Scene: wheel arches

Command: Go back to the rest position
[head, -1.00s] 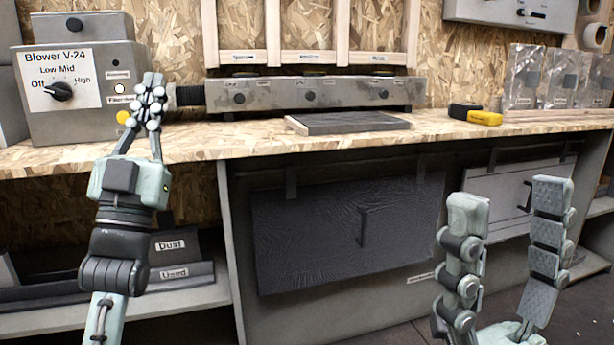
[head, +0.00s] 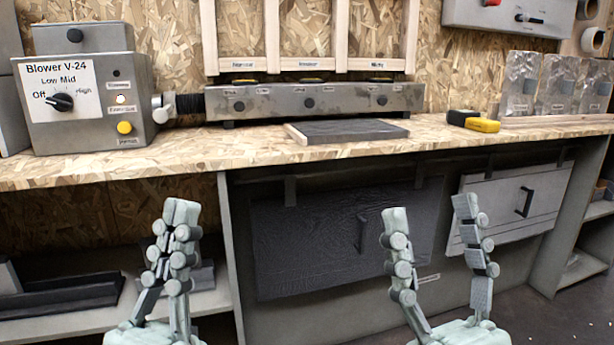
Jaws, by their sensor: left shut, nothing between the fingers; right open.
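My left gripper (head: 181,212) is low in front of the bench at the left, fingers pointing up and shut with nothing between them. My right gripper (head: 430,212) is low in front of the bench right of the middle, fingers up and spread apart, empty. Both grippers are clear of the bench and touch nothing visible.
The grey blower box (head: 85,100) with dial and yellow button stands on the wooden bench (head: 230,155) at the left. A metal manifold (head: 315,101), a dark slab (head: 345,131) and a yellow-black tool (head: 474,118) are on the bench. Dark (head: 300,255) and light (head: 520,205) panels hang below.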

